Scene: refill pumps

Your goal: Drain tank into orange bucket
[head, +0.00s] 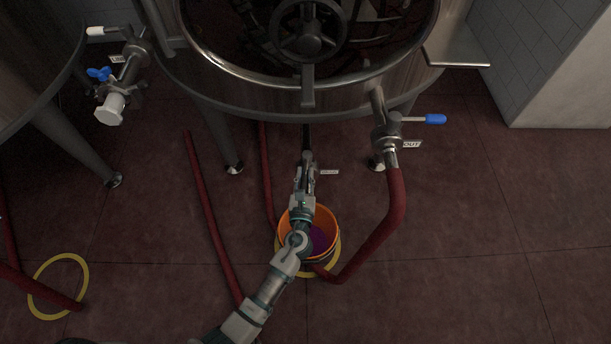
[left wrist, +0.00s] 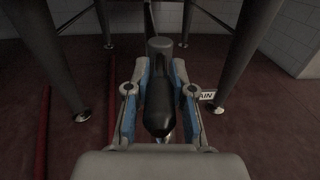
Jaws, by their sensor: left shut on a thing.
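The steel tank (head: 250,95) stands on legs at the top middle of the head view. The orange bucket (head: 329,218) stands on the floor in front of it, with purple contents (head: 320,240) inside. My left forearm covers part of the bucket. My left gripper (head: 305,168) is beyond the bucket, below the tank. In the left wrist view it is shut on a black valve handle (left wrist: 158,105), with a finger on each side. A label ending in "AIN" (left wrist: 207,95) is beside the handle. My right gripper is not in view.
An OUT valve with a blue handle (head: 434,119) is on the tank's right, with a red hose (head: 394,210) running down towards the bucket. More red hoses (head: 210,215) lie on the floor. A yellow ring (head: 60,258) is at the left. The floor at right is clear.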

